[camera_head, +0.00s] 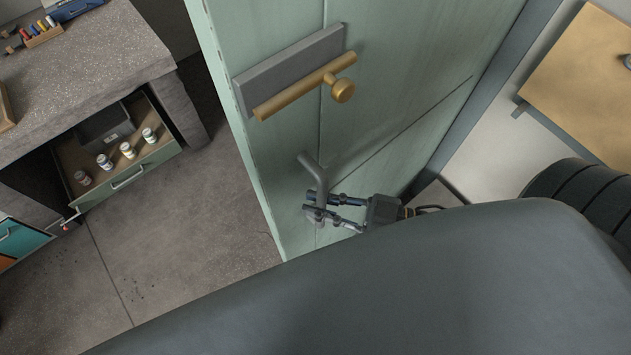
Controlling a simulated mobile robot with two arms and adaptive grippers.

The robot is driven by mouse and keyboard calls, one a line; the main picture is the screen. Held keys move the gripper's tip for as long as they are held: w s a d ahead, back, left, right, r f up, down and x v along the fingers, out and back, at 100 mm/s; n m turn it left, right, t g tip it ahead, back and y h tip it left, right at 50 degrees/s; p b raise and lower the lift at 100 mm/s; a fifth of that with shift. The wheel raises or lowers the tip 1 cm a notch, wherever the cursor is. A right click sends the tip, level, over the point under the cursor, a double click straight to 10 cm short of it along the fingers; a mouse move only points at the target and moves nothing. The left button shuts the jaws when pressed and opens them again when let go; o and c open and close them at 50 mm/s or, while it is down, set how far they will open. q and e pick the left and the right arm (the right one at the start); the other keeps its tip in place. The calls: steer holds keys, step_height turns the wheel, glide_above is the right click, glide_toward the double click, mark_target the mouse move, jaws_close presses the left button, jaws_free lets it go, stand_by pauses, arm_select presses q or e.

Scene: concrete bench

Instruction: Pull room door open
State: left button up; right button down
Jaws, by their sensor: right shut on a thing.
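The pale green door (420,60) fills the middle of the head view. Its left edge stands free, with floor and a bench visible beyond it. A grey bent handle (312,170) sticks out from its lower part. My right gripper (318,205) is shut on this handle, its fingers around the handle's lower part. Higher on the door are a grey plate (290,58) and a brass bar with a round knob (342,90). My left gripper is not in view.
A concrete bench (90,60) stands at the left, with an open drawer (130,178) holding several small jars. Bare floor (190,235) lies between the bench and the door. A wooden panel (580,75) is at the upper right, beyond a dark grey post (490,90).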

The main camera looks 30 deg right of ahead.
steer(key=shift+s+f, duration=0.15)
steer(key=shift+s, duration=0.05)
steer(key=c, duration=1.5)
jaws_free()
steer(key=shift+s, duration=0.1)
steer(key=shift+o, duration=1)
steer(key=shift+s+d, duration=0.25)
steer(key=shift+s, duration=0.05)
steer(key=shift+w+a, duration=0.1)
steer(key=shift+w, duration=0.05)
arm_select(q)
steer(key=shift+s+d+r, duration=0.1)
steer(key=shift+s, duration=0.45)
arm_select(e)
steer(key=v, duration=1.3)
